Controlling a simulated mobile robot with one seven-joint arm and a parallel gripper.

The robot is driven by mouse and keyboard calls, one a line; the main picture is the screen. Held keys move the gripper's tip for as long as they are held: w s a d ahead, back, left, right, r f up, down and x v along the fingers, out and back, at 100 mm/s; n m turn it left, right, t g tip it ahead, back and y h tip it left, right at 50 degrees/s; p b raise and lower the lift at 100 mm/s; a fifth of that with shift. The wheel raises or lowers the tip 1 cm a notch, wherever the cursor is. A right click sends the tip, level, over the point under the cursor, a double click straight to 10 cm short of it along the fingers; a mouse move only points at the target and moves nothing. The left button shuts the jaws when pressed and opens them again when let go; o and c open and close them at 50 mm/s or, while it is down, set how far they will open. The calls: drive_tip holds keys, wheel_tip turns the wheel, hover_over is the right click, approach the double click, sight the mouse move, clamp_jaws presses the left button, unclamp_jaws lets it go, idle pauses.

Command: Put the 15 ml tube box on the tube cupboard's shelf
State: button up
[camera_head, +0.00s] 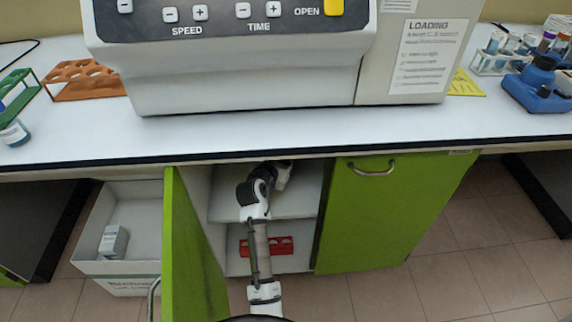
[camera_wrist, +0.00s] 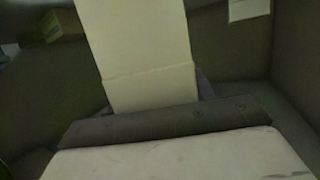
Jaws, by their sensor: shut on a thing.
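The tube cupboard (camera_head: 390,215) stands under the counter, with a green door swung open at the left and pale shelves inside. My arm reaches into its upper compartment; the end of my gripper is hidden under the counter edge in the head view. In the dark wrist view, my gripper (camera_wrist: 155,105) is shut on a pale box (camera_wrist: 140,45), likely the 15 ml tube box, which sticks out ahead of it. Its fingertips are mostly hidden by the box. I cannot tell whether the box touches the shelf (camera_head: 230,208).
A red rack (camera_head: 268,246) lies in the lower compartment. A white bin (camera_head: 120,195) with a small box (camera_head: 113,242) stands left of the open green door (camera_head: 185,255). In the wrist view, a brownish box (camera_wrist: 50,22) and a pale object (camera_wrist: 248,9) are farther back.

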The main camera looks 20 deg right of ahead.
drive_tip(key=shift+f, duration=2.55)
drive_tip(key=shift+f, duration=0.1)
drive_tip(key=o, duration=1.2)
drive_tip(key=v, duration=1.2)
drive_tip(key=shift+b, duration=0.4)
